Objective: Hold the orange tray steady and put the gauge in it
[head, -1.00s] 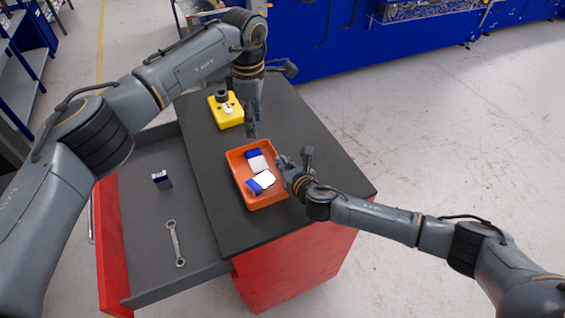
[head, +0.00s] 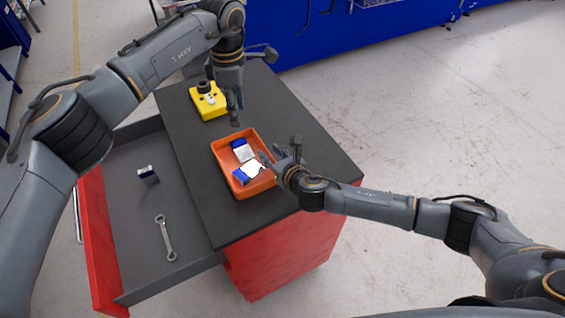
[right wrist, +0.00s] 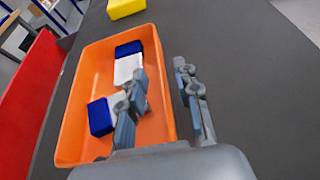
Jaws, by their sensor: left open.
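The orange tray (head: 222,163) lies on the dark cabinet top and also shows in the right wrist view (right wrist: 84,95). Two blue-and-white packs (head: 243,150) lie in it. A yellow block with a black round top and a white face (head: 211,105), apparently the gauge, stands behind the tray; only its yellow edge (right wrist: 126,8) shows in the right wrist view. My left gripper (head: 235,118) is open, pointing down between block and tray, holding nothing visible. My right gripper (right wrist: 160,95) is open, its fingers on either side of the tray's right wall, with gaps visible.
The cabinet top (head: 290,120) is bare right of the block and behind the tray. A blue bench (head: 300,40) stands beyond the floor.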

